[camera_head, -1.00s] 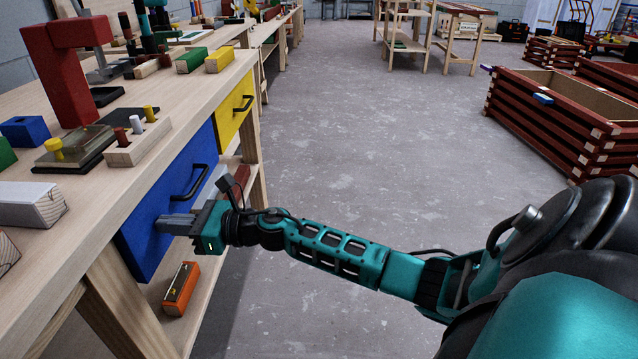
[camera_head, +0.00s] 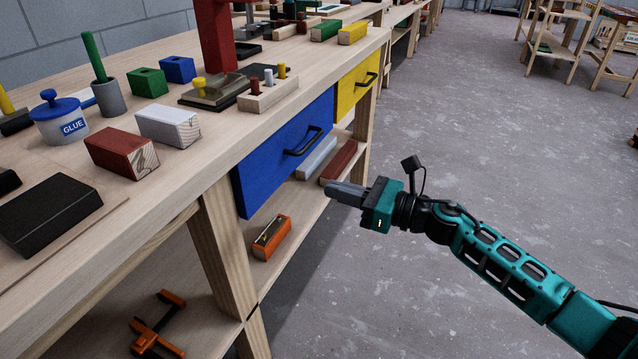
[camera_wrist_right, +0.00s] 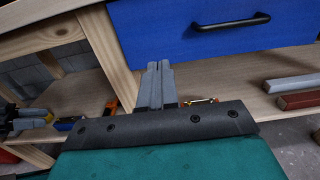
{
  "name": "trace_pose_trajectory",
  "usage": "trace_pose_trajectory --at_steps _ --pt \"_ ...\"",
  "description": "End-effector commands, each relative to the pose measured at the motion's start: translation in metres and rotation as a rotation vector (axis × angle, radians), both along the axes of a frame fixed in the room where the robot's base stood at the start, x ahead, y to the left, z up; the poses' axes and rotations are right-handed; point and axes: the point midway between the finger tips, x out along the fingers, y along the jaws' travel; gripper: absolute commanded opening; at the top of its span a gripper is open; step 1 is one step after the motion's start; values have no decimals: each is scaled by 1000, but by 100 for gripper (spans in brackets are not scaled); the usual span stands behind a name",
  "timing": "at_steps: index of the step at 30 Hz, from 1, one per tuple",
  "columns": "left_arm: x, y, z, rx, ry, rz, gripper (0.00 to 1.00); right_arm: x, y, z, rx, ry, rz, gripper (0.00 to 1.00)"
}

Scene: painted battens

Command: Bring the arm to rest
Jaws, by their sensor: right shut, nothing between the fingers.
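My right arm comes in from the right of the head view, and its gripper (camera_head: 345,193) is shut and empty. It is in front of the workbench, right of and below the blue drawer (camera_head: 284,150). The fingers point left towards the bench. In the right wrist view the closed fingers (camera_wrist_right: 156,68) show below the blue drawer (camera_wrist_right: 215,25) and its black handle (camera_wrist_right: 231,22). The drawer looks closed. My left gripper is not in the head view.
The bench top (camera_head: 185,215) holds a glue pot (camera_head: 60,120), a red block (camera_head: 122,153), a white block (camera_head: 168,126) and more. The lower shelf (camera_head: 285,222) holds an orange level (camera_head: 271,237) and battens. Open floor (camera_head: 440,110) lies to the right.

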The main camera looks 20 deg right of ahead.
Motion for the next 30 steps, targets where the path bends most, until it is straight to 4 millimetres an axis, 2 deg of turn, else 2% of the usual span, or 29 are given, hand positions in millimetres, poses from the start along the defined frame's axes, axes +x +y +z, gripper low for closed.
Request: trace_pose_trajectory --at_steps 10,14,17,23,27,30 --pt "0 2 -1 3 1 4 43 -10 -6 0 13 8 -1 0" --pt "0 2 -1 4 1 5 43 -15 5 -6 201 110 -49 0" --pt "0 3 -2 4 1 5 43 -26 18 -18 535 299 -135 0" --pt "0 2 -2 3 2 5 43 -65 43 -67 1438 826 -379 0" --pt "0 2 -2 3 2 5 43 -107 66 -106 2032 1159 -574 0" --pt "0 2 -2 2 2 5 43 -141 89 -129 2409 1358 -728 0"
